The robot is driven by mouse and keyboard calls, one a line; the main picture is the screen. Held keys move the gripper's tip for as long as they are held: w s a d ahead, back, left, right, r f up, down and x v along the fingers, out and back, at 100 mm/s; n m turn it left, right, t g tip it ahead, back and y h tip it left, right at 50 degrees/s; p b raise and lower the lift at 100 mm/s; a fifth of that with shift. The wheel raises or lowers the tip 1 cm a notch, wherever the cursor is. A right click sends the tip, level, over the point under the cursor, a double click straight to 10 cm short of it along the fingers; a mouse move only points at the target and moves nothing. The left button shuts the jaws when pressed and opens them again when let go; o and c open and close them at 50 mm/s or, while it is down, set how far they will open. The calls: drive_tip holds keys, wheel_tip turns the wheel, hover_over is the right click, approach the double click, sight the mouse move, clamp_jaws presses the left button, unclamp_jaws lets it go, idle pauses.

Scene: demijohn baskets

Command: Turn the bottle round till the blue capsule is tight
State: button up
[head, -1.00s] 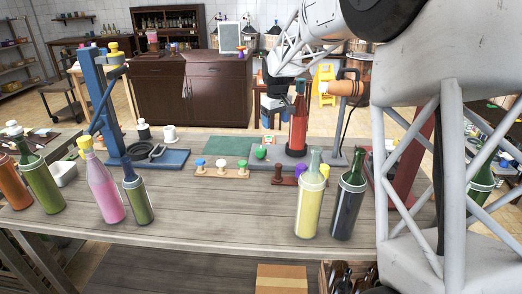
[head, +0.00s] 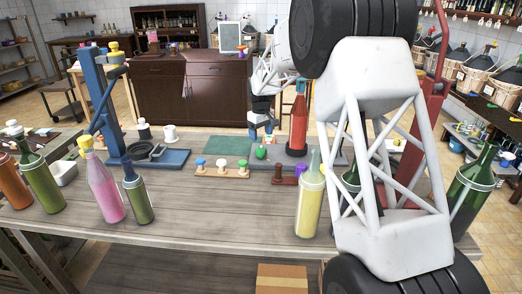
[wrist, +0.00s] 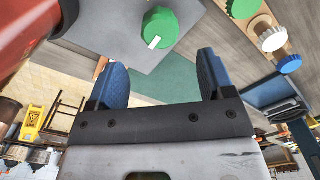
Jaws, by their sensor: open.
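The red bottle (head: 299,127) stands upright on a dark round base at the back of the bench. Its top (head: 300,86) looks bluish, but is too small to tell how the capsule fits. My gripper (head: 262,137) is to the left of this bottle, apart from it, pointing down, open and empty. In the wrist view its two blue fingers (wrist: 163,80) are spread with nothing between them. A green knob with a white mark (wrist: 160,28) lies just beyond the fingertips on a grey plate (wrist: 115,50). The red bottle fills the upper left corner (wrist: 25,35).
A wooden strip with coloured knobs (head: 222,172) and a green mat (head: 229,145) lie left of the knob. A yellow bottle (head: 309,205) stands in front. A blue lever stand (head: 103,105) is at left. My arm covers the right side. The front-middle bench is clear.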

sight(261, 148)
drive_tip(key=shift+f, duration=0.15)
drive_tip(key=shift+f, duration=3.75)
drive_tip(key=shift+c, duration=0.2)
drive_tip(key=c, duration=0.9)
